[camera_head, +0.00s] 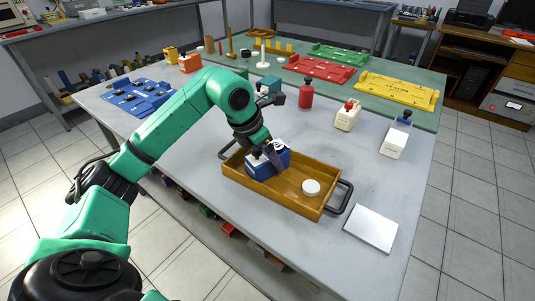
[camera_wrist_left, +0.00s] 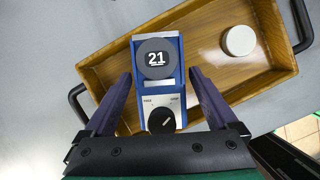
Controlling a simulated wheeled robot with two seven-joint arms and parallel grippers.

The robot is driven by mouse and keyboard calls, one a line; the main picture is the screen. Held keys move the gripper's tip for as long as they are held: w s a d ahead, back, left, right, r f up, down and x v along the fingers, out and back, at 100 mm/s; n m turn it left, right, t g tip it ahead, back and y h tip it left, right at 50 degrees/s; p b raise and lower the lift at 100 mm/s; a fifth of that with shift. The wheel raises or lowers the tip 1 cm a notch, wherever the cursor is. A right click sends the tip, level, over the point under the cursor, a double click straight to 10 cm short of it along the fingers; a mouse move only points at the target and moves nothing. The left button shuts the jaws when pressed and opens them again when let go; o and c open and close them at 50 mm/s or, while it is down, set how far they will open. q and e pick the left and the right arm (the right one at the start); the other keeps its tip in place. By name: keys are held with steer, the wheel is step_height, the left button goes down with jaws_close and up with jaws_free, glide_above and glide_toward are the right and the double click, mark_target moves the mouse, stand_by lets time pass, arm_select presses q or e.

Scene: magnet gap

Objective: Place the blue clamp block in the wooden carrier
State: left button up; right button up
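The blue clamp block (camera_head: 266,168) is inside the wooden carrier (camera_head: 307,208), in its left part. In the left wrist view the block (camera_wrist_left: 173,97) shows a dark disc marked 21, a pale face and a black knob. My left gripper (camera_head: 268,150) is over the block, with one finger on each side of it. In the wrist view the gripper (camera_wrist_left: 160,73) looks open, with a narrow gap at the right finger; the left finger is very close to the block. The block's underside is hidden. My right gripper is not in view.
A white round puck (camera_head: 311,187) lies in the carrier's right part. The carrier has dark end handles (camera_head: 346,197). A pale flat plate (camera_head: 371,228) lies to its right.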

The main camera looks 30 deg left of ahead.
arm_select(q)
steer(key=shift+r, duration=0.25)
steer(key=p+v, duration=0.1)
steer(key=v, duration=1)
steer(key=shift+r, duration=0.4)
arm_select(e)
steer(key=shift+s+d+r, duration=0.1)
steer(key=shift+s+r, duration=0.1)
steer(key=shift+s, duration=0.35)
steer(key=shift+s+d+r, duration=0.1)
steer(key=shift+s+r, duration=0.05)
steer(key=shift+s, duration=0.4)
arm_select(q)
steer(key=shift+s+r+p, duration=0.1)
steer(key=shift+p, duration=0.3)
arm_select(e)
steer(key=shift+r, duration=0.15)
